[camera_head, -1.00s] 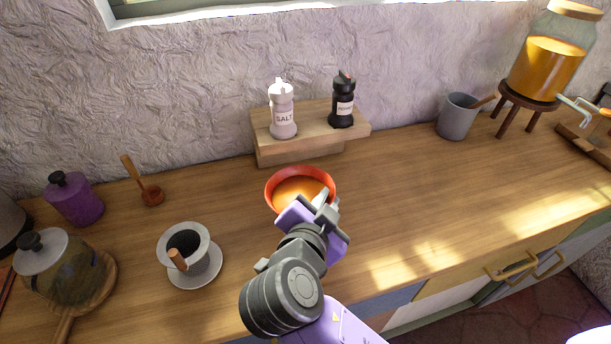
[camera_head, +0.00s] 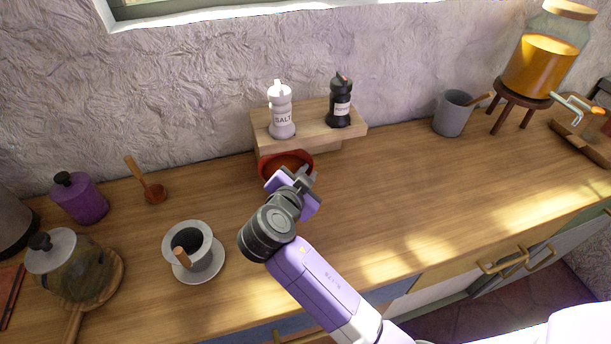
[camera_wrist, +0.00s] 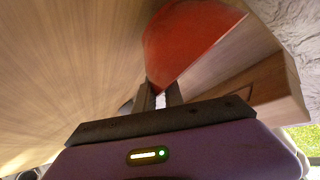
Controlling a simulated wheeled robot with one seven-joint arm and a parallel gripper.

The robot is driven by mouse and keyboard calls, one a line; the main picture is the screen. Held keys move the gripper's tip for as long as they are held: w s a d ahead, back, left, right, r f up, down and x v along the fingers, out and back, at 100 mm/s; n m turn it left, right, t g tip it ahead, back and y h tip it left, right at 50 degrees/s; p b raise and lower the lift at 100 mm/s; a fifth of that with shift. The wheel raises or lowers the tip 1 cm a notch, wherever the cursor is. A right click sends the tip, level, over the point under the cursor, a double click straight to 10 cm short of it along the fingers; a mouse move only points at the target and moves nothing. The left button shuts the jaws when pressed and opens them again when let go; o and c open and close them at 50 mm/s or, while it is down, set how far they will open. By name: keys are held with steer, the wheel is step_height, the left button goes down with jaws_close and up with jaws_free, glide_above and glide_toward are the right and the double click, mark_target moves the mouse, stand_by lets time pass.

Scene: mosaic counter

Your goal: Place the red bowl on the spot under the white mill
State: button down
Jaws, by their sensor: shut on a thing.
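The red bowl (camera_head: 272,163) is at the front of the small wooden shelf, below the white salt mill (camera_head: 281,112). My gripper (camera_head: 305,178) is shut on the bowl's near rim. In the wrist view the bowl (camera_wrist: 187,42) fills the space beyond my gripper (camera_wrist: 161,98), with the shelf's wooden side close on its right. The white mill stands upright on the shelf's left part. The bowl's back edge is close under or against the shelf front; I cannot tell whether it touches, or whether the bowl rests on the counter.
The wooden shelf (camera_head: 262,139) stands against the wall and also holds a black mill (camera_head: 341,103). A white cup (camera_head: 196,255) on a saucer stands at front left, and a wooden-handled tool (camera_head: 153,191) lies behind it. A grey cup (camera_head: 452,114) stands right. The counter (camera_head: 400,200) is clear at centre right.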

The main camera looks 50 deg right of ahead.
steer(key=shift+f, duration=0.7)
steer(key=shift+w+d+p, duration=0.2)
steer(key=shift+w+p, duration=0.05)
steer(key=shift+p, duration=0.05)
steer(key=shift+w+f, duration=0.1)
steer(key=shift+f, duration=0.15)
steer(key=c, duration=1.4)
jaws_free()
steer(key=b+v, duration=0.1)
steer(key=v, duration=1.1)
steer(key=shift+b, duration=0.35)
steer(key=shift+f, duration=0.15)
